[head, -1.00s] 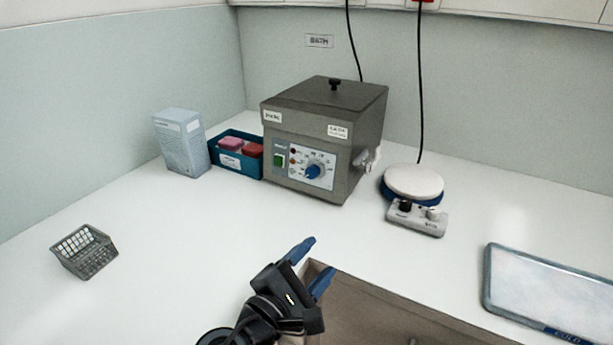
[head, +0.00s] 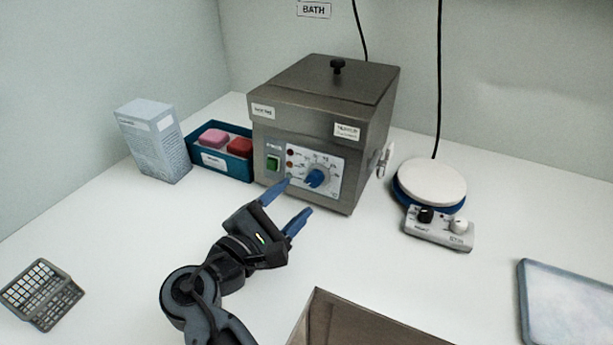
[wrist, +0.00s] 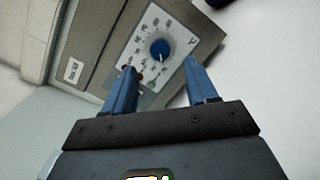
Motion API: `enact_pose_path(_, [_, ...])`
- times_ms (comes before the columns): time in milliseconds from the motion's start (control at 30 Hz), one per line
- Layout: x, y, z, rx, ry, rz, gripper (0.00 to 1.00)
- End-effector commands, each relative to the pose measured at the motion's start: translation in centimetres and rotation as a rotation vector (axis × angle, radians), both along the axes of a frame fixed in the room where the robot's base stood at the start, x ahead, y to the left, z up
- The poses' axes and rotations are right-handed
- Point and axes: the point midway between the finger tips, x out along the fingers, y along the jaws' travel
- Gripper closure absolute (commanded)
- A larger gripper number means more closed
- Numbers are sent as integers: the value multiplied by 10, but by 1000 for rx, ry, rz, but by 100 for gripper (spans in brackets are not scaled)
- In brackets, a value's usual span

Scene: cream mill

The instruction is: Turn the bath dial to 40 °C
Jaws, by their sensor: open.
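The bath (head: 330,110) is a grey metal box with a lid and black knob, standing toward the back of the bench. Its front panel carries a blue dial (head: 315,178) with a white pointer mark, a printed scale, a green switch (head: 273,163) and small indicator lights. The dial also shows in the wrist view (wrist: 159,48), beyond and between the fingertips; the scale numbers are too small to read surely. My gripper (head: 287,205) is open and empty, its blue fingers pointing at the panel, short of the dial and apart from it.
A teal bin (head: 221,168) with pink and red items and a pale box (head: 152,141) stand left of the bath. A hotplate (head: 431,190) is at right. A grey rack (head: 42,294), a tray (head: 570,305) and a sink edge (head: 317,300) lie nearer.

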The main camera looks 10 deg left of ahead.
Motion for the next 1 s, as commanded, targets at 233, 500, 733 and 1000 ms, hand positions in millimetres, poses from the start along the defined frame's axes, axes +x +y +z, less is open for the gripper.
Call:
enact_pose_path(233, [35, -20, 2, 0, 1, -4, 43])
enact_pose_path(500, [53, -29, 0, -1, 1, -1, 43])
enact_pose_path(733, [54, -30, 0, -1, 1, -1, 43])
enact_pose_path(1000, [54, -30, 0, 0, 1, -1, 66])
